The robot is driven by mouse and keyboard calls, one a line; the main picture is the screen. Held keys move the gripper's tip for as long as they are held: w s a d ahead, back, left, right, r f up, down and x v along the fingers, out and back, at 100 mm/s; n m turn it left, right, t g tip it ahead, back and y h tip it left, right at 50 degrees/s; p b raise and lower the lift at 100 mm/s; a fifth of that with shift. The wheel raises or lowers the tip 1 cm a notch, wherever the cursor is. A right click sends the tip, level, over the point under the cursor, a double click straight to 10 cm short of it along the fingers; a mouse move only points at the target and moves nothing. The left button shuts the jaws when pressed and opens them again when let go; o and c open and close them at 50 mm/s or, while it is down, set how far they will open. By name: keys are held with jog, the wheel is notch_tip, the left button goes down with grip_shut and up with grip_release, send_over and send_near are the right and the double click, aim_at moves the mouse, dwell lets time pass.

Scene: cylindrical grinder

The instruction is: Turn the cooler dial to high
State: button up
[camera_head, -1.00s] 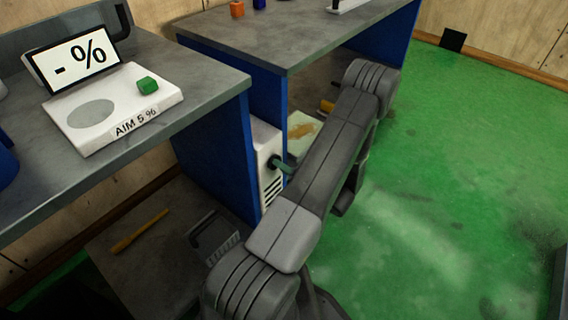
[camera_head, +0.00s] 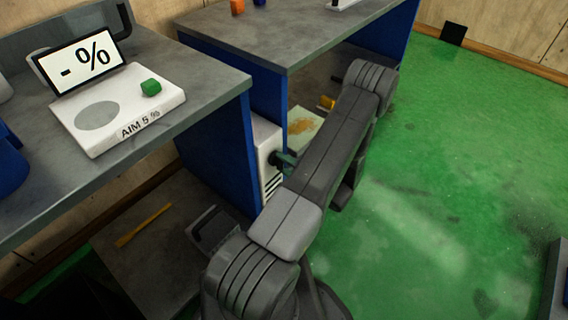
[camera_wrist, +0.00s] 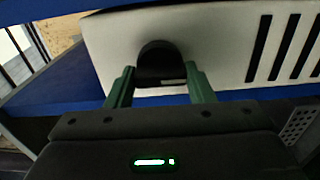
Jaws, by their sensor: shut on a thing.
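The cooler (camera_head: 267,150) is a white box with dark vent slots, standing between the two blue benches in the head view. Its white face (camera_wrist: 225,45) fills much of the wrist view, with the slots at the right. The black dial (camera_wrist: 160,62) sticks out of that face. My gripper (camera_wrist: 161,82) has its green fingers on both sides of the dial and is shut on it. In the head view the gripper (camera_head: 286,160) is partly hidden behind my arm. The dial's marks and setting cannot be read.
A bench (camera_head: 200,105) at left carries a white scale (camera_head: 150,125) with a green cube (camera_head: 151,88) and a "- %" display (camera_head: 85,60). A second bench (camera_head: 290,40) stands behind the cooler. Green floor (camera_head: 460,170) is open at right.

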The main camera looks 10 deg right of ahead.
dwell(0.3)
jog(key=o, duration=1)
jog(key=p+v, duration=0.1)
jog(key=v, duration=1.3)
jog(key=shift+w, duration=0.1)
jog(key=b+x, duration=0.1)
jog(key=x, duration=1.3)
jog(key=shift+s, duration=0.2)
